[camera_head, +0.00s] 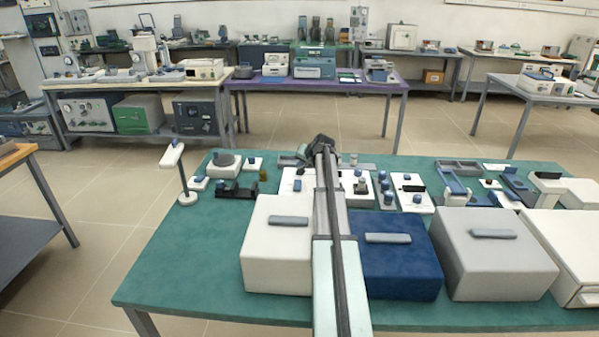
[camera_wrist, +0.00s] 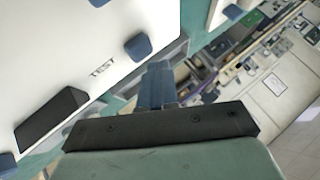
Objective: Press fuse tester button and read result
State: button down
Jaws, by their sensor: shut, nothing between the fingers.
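In the wrist view, a white panel (camera_wrist: 60,45) bears the printed word TEST (camera_wrist: 103,68), with a blue button (camera_wrist: 138,46) beside it. A long black block (camera_wrist: 50,118) sits on the same panel, and more blue pieces show at its edges. My gripper (camera_wrist: 157,85) has its blue-grey fingers together and empty, close to the panel's edge and apart from the button in the picture. Whether it touches the panel cannot be told. In the head view my gripper (camera_head: 323,147) is over the back of the green table, and my arm hides part of the white panels below it.
A white box (camera_head: 277,260), a dark blue box (camera_head: 402,275) and a grey box (camera_head: 492,265) stand along the front of the green table (camera_head: 175,290). Small devices crowd the back, including a white unit with a black block (camera_head: 411,190). The table's left front is clear.

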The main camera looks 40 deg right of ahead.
jog(key=shift+r, duration=0.1)
dwell(0.3)
jog(key=shift+r, duration=2.45)
jog(key=shift+w, duration=0.1)
